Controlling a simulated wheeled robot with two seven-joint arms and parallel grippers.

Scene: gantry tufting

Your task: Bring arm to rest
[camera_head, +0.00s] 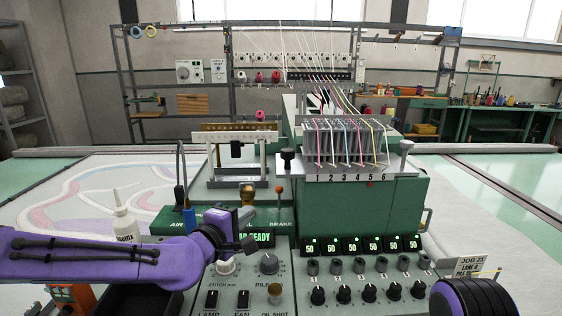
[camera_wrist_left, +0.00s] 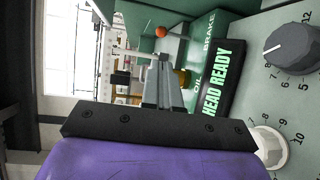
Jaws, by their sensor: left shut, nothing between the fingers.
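My left arm is purple and comes in from the left across the front of the green machine's control panel (camera_head: 300,275). My left gripper (camera_head: 250,244) is over the panel, near the stitch and pile knobs and in front of the display reading "READY". In the left wrist view the left gripper's grey fingers (camera_wrist_left: 165,82) are together with nothing between them. The display reads "HEAD READY" (camera_wrist_left: 217,80) just right of the fingers there. A purple part of my right arm shows at the bottom right, but its gripper is out of the picture.
A white glue bottle (camera_head: 124,222) stands just behind my left arm. The pile knob (camera_head: 269,263) and stitch knob (camera_head: 225,265) are close to the gripper. A threaded guide rack (camera_head: 350,150) rises behind the panel. A patterned white cloth (camera_head: 90,190) lies at left.

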